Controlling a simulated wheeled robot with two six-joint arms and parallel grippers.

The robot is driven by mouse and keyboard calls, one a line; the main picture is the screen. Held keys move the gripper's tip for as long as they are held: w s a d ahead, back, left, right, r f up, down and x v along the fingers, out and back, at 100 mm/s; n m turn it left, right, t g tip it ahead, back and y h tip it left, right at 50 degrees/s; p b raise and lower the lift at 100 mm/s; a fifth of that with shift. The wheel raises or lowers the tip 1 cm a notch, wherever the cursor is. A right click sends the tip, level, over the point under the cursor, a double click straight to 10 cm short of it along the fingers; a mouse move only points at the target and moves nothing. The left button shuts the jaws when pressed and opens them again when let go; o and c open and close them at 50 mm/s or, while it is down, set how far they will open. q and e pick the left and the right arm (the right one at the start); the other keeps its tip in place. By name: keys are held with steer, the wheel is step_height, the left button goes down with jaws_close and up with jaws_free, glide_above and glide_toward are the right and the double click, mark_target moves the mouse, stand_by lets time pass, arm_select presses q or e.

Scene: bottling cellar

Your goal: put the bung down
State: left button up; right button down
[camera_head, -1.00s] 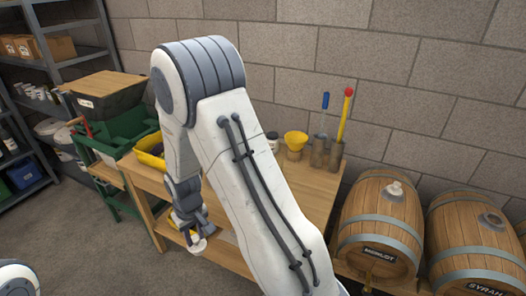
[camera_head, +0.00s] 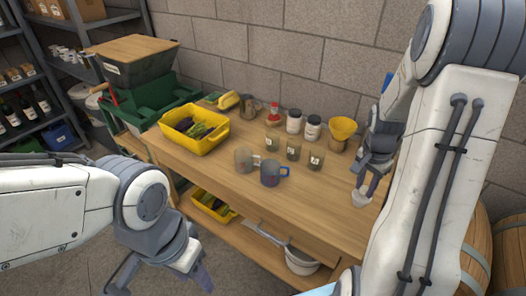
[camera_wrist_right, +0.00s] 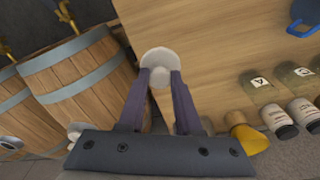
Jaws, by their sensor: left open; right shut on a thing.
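My right gripper (camera_head: 366,186) is shut on a pale, whitish bung (camera_head: 361,199) at the right end of the wooden workbench (camera_head: 225,180). In the right wrist view the bung (camera_wrist_right: 160,60) sits between the fingertips, over the bench's edge; whether it touches the top I cannot tell. My left gripper (camera_head: 160,272) is open and empty, low in front of the bench.
On the bench stand a yellow crate (camera_head: 197,143), a blue mug (camera_head: 271,176), several glasses and jars, and a yellow funnel (camera_head: 343,129). Barrels (camera_wrist_right: 75,75) stand beside the bench's end.

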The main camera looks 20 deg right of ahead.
steer(key=s+d+m, duration=0.5)
steer(key=shift+n+g, duration=0.3)
steer(key=w+a+f, duration=0.2)
steer(key=a+f, duration=0.1)
steer(key=w+a+f, duration=0.1)
steer(key=a+f, duration=0.2)
steer(key=f, duration=0.1)
steer(key=w+a+f, duration=0.2)
steer(key=a+f, duration=0.1)
steer(key=a, duration=0.1)
steer(key=shift+w+f+p, duration=0.15)
steer(key=shift+w+p, duration=0.15)
steer(key=shift+w, duration=0.05)
arm_select(q)
steer(key=shift+f, duration=0.1)
arm_select(e)
steer(key=shift+f, duration=0.15)
steer(key=c, duration=0.6)
jaws_free()
arm_select(q)
steer(key=shift+f, duration=0.2)
steer(key=shift+r, duration=0.15)
